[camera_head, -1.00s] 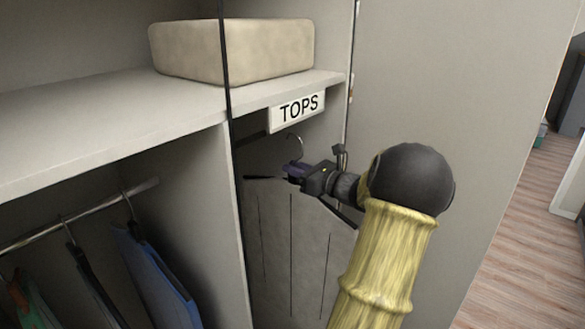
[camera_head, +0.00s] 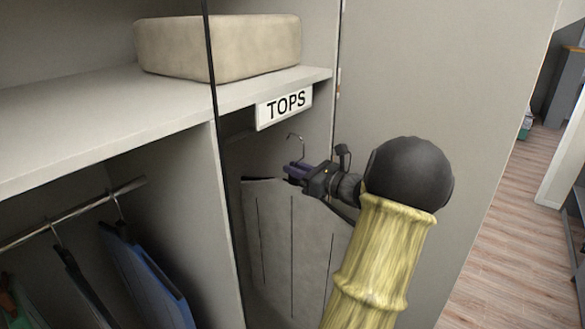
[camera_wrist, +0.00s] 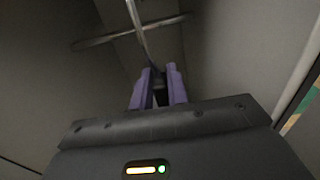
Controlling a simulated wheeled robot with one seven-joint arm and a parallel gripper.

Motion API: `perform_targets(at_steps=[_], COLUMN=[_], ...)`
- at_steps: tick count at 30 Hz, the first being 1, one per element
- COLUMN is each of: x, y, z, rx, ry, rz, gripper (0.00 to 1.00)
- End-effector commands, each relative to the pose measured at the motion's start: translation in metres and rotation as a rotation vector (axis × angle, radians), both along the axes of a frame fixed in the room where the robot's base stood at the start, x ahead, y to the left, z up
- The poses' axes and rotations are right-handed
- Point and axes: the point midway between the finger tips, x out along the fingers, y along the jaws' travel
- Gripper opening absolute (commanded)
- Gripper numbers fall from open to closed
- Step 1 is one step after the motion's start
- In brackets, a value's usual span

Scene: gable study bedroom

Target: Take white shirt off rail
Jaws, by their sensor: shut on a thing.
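The white shirt (camera_head: 290,245) hangs in the right compartment as a pale, flat panel with dark vertical lines. Its hanger's metal hook (camera_head: 292,136) rises above my gripper (camera_head: 290,172) and also shows in the wrist view (camera_wrist: 136,22). My gripper's purple fingers are shut on the hanger just below the hook, at the top of the shirt. In the wrist view the rail (camera_wrist: 100,40) crosses behind or beside the hook. I cannot tell whether the two touch. My wrist and arm hide the shirt's right side.
A "TOPS" sign (camera_head: 285,106) hangs from the shelf edge (camera_head: 120,118) above the hook. A beige box (camera_head: 218,50) sits on the shelf. An upright divider (camera_head: 224,215) stands left of the shirt, with a blue garment (camera_head: 150,285) beyond it. Wooden floor (camera_head: 510,200) is open at right.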

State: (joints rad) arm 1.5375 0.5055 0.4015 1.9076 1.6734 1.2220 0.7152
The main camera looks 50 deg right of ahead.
Motion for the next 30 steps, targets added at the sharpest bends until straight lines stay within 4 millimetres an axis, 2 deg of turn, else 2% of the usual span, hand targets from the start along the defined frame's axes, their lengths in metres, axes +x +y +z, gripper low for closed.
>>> perform_targets(at_steps=[13, 25, 30], x=[-0.018, -0.020, -0.031], y=[-0.001, -0.002, -0.003], z=[0.001, 0.001, 0.001], rx=[-0.002, -0.001, -0.001], ry=[-0.002, -0.002, 0.000], rz=[-0.001, 0.000, -0.002], gripper=[0.00, 0.00, 0.00])
